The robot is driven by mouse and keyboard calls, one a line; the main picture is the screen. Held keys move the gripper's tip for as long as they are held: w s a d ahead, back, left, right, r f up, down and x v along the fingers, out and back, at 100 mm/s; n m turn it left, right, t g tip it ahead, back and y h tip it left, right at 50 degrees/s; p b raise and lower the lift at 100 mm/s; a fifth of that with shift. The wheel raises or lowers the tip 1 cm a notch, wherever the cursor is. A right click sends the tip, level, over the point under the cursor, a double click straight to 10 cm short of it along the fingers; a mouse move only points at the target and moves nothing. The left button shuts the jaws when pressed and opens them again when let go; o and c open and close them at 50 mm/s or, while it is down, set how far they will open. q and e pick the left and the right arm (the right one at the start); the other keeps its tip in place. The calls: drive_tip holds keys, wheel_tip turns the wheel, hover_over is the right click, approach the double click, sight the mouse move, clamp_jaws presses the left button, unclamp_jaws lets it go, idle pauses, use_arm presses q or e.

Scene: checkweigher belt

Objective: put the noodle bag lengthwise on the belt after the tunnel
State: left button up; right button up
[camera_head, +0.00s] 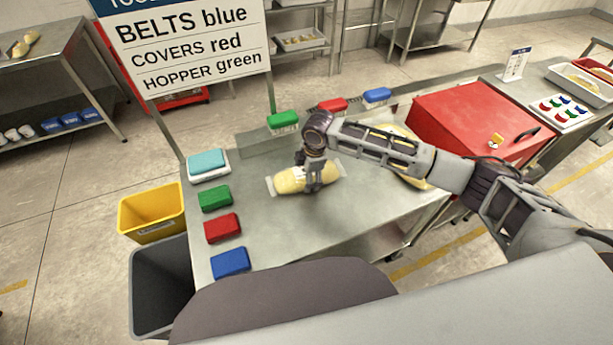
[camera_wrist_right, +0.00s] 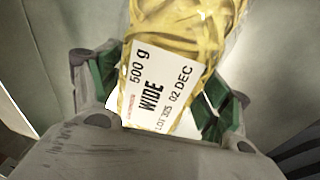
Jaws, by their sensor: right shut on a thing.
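The noodle bag (camera_head: 290,180) is a clear pack of yellow noodles with a white label. It lies low at the steel table (camera_head: 350,215), its long side running roughly left to right; I cannot tell whether it touches the top. My right gripper (camera_head: 313,186) comes down over it from above and is shut on it. In the right wrist view the bag (camera_wrist_right: 180,50) sits between the green finger pads, its label reading "500 g WIDE". The red cover (camera_head: 465,115), a box-like hood, stands to the right behind my forearm. The belt is not clearly visible. My left gripper is out of view.
Green (camera_head: 215,198), red (camera_head: 222,228) and blue (camera_head: 230,262) brushes and a teal sponge-like block (camera_head: 207,162) line the table's left edge. More brushes lie along the back. A yellow bin (camera_head: 152,210) and grey bin (camera_head: 160,285) stand left. Another yellow item (camera_head: 412,180) shows behind my arm.

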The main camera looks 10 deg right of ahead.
drive_tip(key=c, duration=0.5)
drive_tip(key=shift+r, duration=0.3)
wheel_tip(320, 180, up, 9)
drive_tip(key=shift+f, duration=0.1)
drive_tip(key=shift+r, duration=0.3)
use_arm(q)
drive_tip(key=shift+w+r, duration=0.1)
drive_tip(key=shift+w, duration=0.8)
